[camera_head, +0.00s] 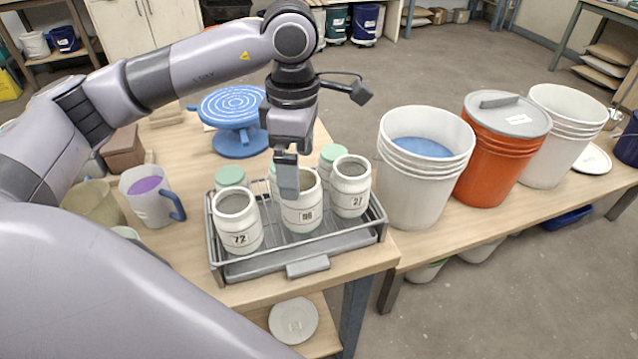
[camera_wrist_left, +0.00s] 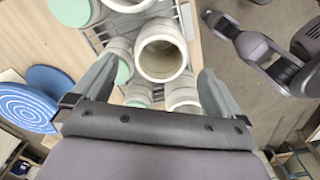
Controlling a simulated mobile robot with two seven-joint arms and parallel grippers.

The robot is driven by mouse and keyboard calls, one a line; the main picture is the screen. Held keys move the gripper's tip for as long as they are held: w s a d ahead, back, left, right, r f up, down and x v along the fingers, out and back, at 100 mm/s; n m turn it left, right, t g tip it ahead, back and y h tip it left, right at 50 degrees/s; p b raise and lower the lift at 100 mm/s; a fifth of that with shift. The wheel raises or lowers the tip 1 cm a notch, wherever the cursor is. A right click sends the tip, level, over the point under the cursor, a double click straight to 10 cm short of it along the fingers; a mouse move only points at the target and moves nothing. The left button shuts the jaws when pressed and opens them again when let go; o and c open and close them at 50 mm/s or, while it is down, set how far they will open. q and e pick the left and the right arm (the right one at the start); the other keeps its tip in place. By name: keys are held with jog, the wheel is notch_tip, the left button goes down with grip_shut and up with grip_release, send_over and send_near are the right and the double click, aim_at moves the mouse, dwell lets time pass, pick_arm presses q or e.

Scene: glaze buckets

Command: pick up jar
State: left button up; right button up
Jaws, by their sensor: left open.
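Three open white jars stand in the front row of a grey wire tray (camera_head: 235,272): a left jar labelled 72 (camera_head: 240,226), a middle jar (camera_head: 302,214) whose label is hard to read, and a right jar labelled 27 (camera_head: 351,190). Green-topped jars stand behind, including one at the back left (camera_head: 231,176) and one at the back right (camera_head: 333,154). My left gripper (camera_head: 289,182) points down at the middle jar, partly covering its mouth. In the wrist view its fingers are spread, with an open jar (camera_wrist_left: 161,55) showing between them. Contact cannot be told. My right gripper is not seen.
A white bucket stack (camera_head: 412,185) and an orange lidded bucket (camera_head: 490,160) stand right of the tray. A blue turntable (camera_head: 240,143) is behind it. A pitcher with purple contents (camera_head: 147,205) stands to the left. The table's front edge is close to the tray.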

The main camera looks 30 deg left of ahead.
aim_at(301, 202)
pick_arm(q)
jog(key=shift+w, duration=0.25)
jog(key=shift+w+f, duration=0.1)
jog(key=shift+f, duration=0.05)
jog(key=f, duration=0.2)
jog(key=f+p, duration=0.1)
jog(key=f, duration=0.3)
jog(key=shift+s+f+p, duration=0.35)
jog(key=shift+f, duration=0.05)
jog(key=shift+r, duration=0.1)
jog(key=c, duration=1.2)
